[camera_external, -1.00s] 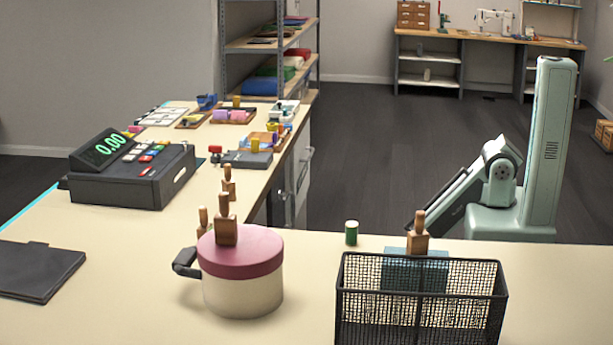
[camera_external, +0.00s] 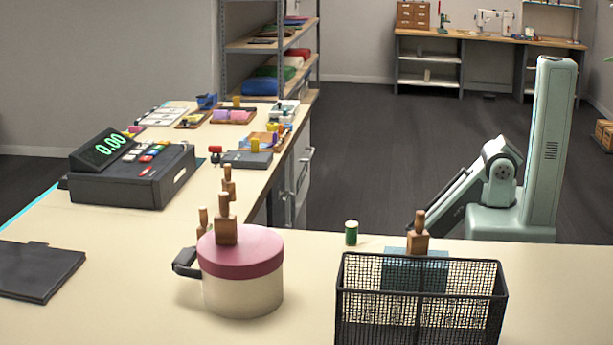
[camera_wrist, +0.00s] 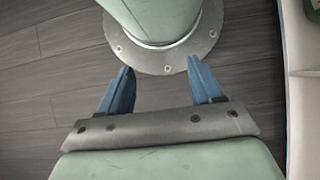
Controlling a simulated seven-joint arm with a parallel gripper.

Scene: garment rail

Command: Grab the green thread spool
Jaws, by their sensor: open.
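The green thread spool (camera_external: 351,232) stands upright on the cream counter (camera_external: 310,290), near its far edge, between the pink-lidded round box and the wire basket. My gripper (camera_wrist: 160,88) shows in the wrist view with its two blue fingers apart and nothing between them. It points down over the dark floor and my own round base. The gripper cannot be made out in the external view, where my arm is folded low behind the counter. A small green patch (camera_wrist: 315,3) at the top right corner of the wrist view may be the spool; I cannot tell.
A black wire basket (camera_external: 420,300) stands right of the spool, with a wooden stamp (camera_external: 418,235) on a teal block behind it. A cash register (camera_external: 130,172) sits further left.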

